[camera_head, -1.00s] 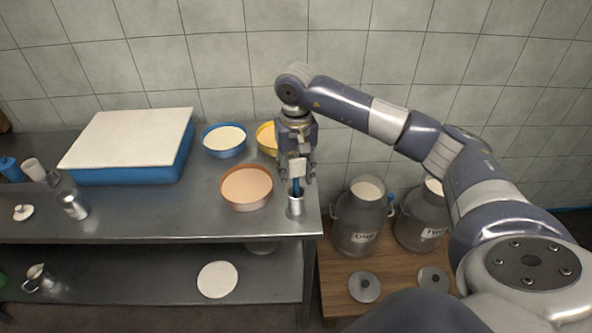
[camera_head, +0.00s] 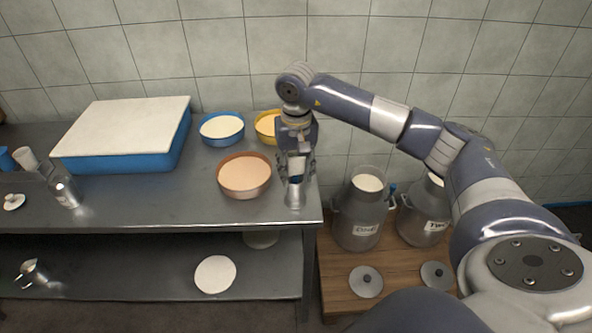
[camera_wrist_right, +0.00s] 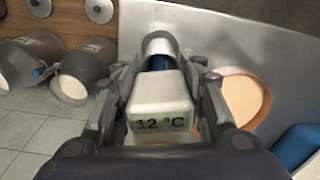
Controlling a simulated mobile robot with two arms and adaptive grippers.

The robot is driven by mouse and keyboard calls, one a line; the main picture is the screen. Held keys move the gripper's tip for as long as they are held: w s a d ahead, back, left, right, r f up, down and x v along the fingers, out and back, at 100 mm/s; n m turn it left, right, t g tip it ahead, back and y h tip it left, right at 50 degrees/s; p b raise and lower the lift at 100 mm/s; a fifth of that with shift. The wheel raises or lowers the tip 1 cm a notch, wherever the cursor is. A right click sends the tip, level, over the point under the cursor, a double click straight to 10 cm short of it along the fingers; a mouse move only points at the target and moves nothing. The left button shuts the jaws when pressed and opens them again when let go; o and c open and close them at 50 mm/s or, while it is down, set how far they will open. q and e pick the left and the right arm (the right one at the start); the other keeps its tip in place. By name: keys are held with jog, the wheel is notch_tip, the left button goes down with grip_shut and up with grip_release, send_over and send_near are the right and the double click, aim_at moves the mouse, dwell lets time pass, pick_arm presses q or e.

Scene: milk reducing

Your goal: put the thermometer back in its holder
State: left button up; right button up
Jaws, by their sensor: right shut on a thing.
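The thermometer has a white head reading 12 °C (camera_wrist_right: 163,105) and a blue stem (camera_wrist_right: 160,64). In the head view its white head (camera_head: 296,166) shows between the fingers of my right gripper (camera_head: 296,172). That gripper is shut on the head; it also fills the wrist view (camera_wrist_right: 165,95). The holder, a small metal cup (camera_head: 295,197), stands near the right front corner of the steel table. It shows in the wrist view (camera_wrist_right: 158,42) at the stem's far end. The stem points down into the cup's mouth; its tip is hidden. My left gripper is not in view.
An orange-brown bowl (camera_head: 244,190) stands just left of the cup. Blue (camera_head: 222,139) and yellow (camera_head: 264,136) bowls stand behind. Milk cans (camera_head: 358,222) stand right of the table on a wooden platform (camera_head: 335,285). The table front (camera_head: 190,215) is clear.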

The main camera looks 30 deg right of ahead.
jog(key=shift+s+a+f, duration=0.2)
jog(key=shift+s+f, duration=0.15)
jog(key=shift+f, duration=0.4)
jog(key=o, duration=1)
jog(key=shift+o, duration=0.7)
jog(key=shift+w+f+g, duration=0.15)
jog(key=shift+w+g, duration=0.1)
jog(key=shift+g, duration=0.05)
jog(key=shift+w+d, duration=0.15)
jog(key=shift+w, duration=0.1)
jog(key=shift+s+r, duration=0.15)
jog(key=shift+r, duration=0.3)
jog(key=r, duration=1.1)
jog(key=shift+w, duration=0.2)
